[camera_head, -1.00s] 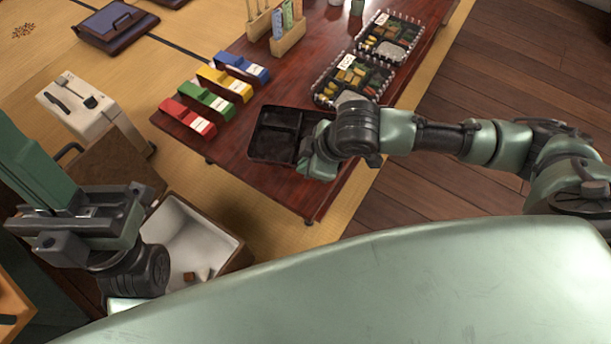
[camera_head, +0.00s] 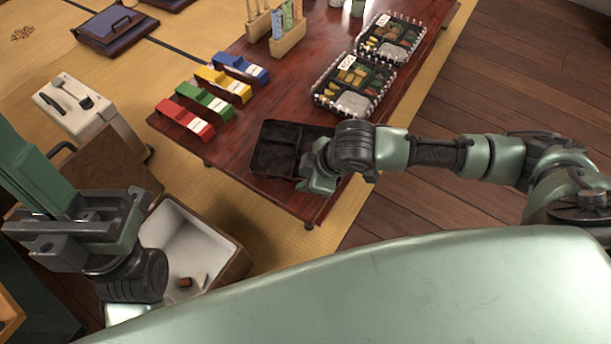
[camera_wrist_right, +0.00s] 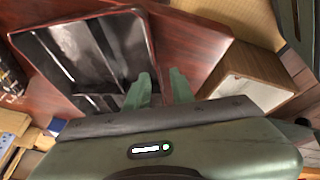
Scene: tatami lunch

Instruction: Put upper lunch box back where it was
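A black, empty lunch box with several compartments (camera_head: 268,160) lies on the near end of the dark red table (camera_head: 225,160). Two filled lunch boxes stand farther back, a nearer one (camera_head: 352,104) and a farther one (camera_head: 388,42). My right gripper (camera_head: 318,182) is at the black box's right side, partly hiding it. In the right wrist view, the fingers of my right gripper (camera_wrist_right: 160,86) are spread at the rim of the black box (camera_wrist_right: 62,74), with a visible gap between them. My left gripper (camera_head: 80,222) is away from the table, its fingertips unclear.
Red (camera_head: 186,120), green (camera_head: 205,102), yellow (camera_head: 224,84) and blue (camera_head: 242,68) holders line the table's left side. An open white-lined crate (camera_head: 190,240) with small scraps and a white case (camera_head: 75,105) stand left of the table.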

